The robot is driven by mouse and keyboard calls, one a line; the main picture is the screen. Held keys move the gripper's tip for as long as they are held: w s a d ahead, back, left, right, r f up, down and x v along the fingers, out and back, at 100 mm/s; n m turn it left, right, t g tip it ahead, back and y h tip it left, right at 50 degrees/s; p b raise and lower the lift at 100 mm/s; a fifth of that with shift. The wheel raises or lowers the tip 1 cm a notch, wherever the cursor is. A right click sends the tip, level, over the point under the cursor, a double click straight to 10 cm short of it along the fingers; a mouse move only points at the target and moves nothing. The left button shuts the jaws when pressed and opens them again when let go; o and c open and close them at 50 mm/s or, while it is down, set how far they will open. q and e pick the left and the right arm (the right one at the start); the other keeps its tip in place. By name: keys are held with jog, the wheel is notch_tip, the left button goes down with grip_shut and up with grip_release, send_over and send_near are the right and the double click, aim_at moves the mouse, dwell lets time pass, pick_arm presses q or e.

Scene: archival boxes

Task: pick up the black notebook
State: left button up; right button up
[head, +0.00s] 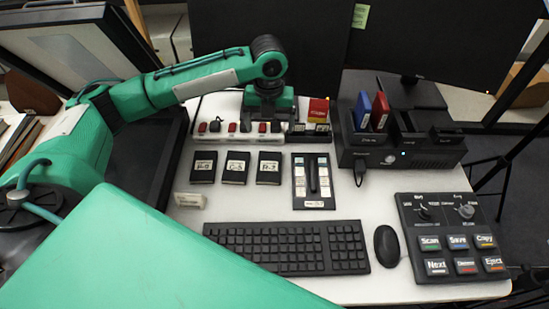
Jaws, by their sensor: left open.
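No item is clearly readable as a black notebook. My left gripper (267,117) points down at the back of the desk, over or just behind a rack of small items, beyond the right black item. It is open; its fingertips are small and partly hidden, and I see nothing held. My right gripper is not in view.
The rack (223,130) holds red and dark pieces. A black dock (408,148) with blue and red cartridges stands back right. A black tray (312,184), keyboard (290,247), mouse (387,246) and button panel (450,238) fill the front and right. Black screens stand behind.

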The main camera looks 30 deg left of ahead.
pick_arm(q)
send_over(270, 157)
jog(key=f, duration=0.6)
jog(key=shift+w+a+f, duration=0.1)
jog(key=shift+w+f, duration=0.15)
jog(key=shift+f, duration=0.15)
jog(key=shift+s+f, duration=0.15)
jog(key=shift+f, duration=1.2)
jog(key=shift+s+f, duration=0.1)
jog(key=shift+f, duration=1.2)
jog(key=c, duration=1.1)
